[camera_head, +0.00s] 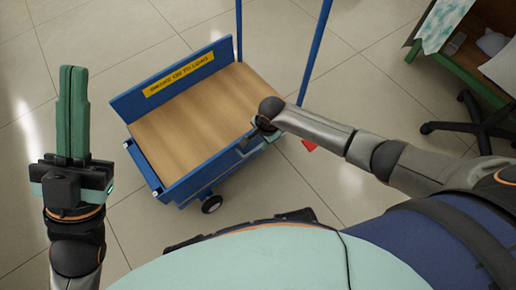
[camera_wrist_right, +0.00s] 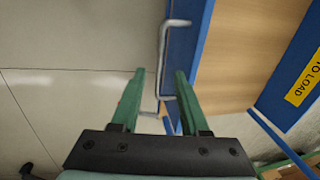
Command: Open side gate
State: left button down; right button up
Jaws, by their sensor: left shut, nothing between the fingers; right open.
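A cart with a wooden deck (camera_head: 190,118) and blue panels stands on the floor in the head view. Its near side gate, a low blue panel (camera_head: 205,180), stands upright along the deck. In the right wrist view a grey bent handle (camera_wrist_right: 163,45) is fixed to the blue panel (camera_wrist_right: 186,45). My right gripper (camera_wrist_right: 160,72) is open, with a finger on either side of the handle's line; I cannot tell whether it touches. In the head view the right arm largely hides it. My left gripper (camera_head: 73,70) is shut and empty, pointing up, left of the cart and apart from it.
The far panel carries a yellow label (camera_head: 180,73). Blue posts (camera_head: 316,50) rise at the cart's right end. A green-edged table (camera_head: 455,70) and a dark wheeled chair base (camera_head: 478,125) stand at the upper right. The tiled floor left of the cart is clear.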

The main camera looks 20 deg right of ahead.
aim_at(257, 148)
pick_arm(q)
jog(key=f+b, duration=0.2)
jog(key=f, duration=0.1)
jog(key=f+b, duration=0.1)
jog(key=shift+w+d+f, duration=0.1)
jog(key=shift+d+f, duration=0.15)
jog(key=shift+f, duration=0.05)
pick_arm(e)
jog(key=f, duration=0.3)
jog(key=w+f, duration=0.1)
jog(key=f, duration=0.1)
jog(key=shift+a+f, duration=0.25)
jog(key=shift+f, duration=0.1)
grip_shut()
dwell(0.5)
